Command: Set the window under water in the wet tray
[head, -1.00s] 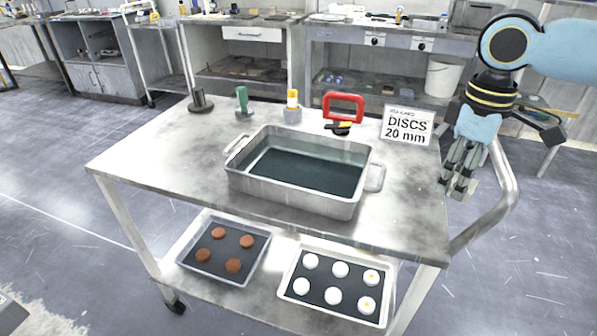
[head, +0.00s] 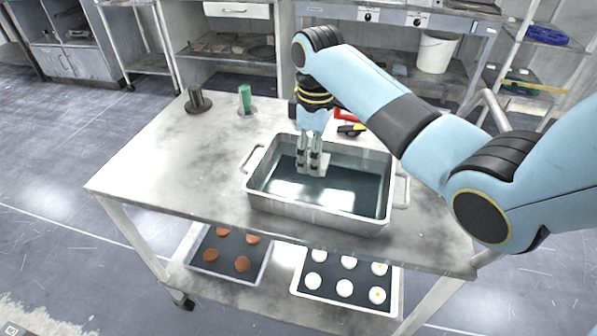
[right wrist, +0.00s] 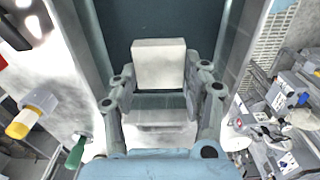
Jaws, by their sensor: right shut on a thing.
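The wet tray (head: 310,212) is a metal pan on the cart top, with dark water (head: 352,196) inside. My right gripper (head: 312,166) points down inside the tray's outline, left of its middle. In the right wrist view, the right gripper (right wrist: 160,103) is shut on a pale square block, which I take as the window (right wrist: 158,62). The dark water lies behind it. Whether the window touches the water or is under it, I cannot tell. In the head view the fingers mostly hide the window. My left gripper is not in view.
A green-handled tool (head: 245,98) and a dark peg (head: 197,100) stand behind the tray. A red handle (head: 345,114) is partly hidden by my arm. On the lower shelf are trays of brown discs (head: 242,264) and white discs (head: 345,288). The left cart top is clear.

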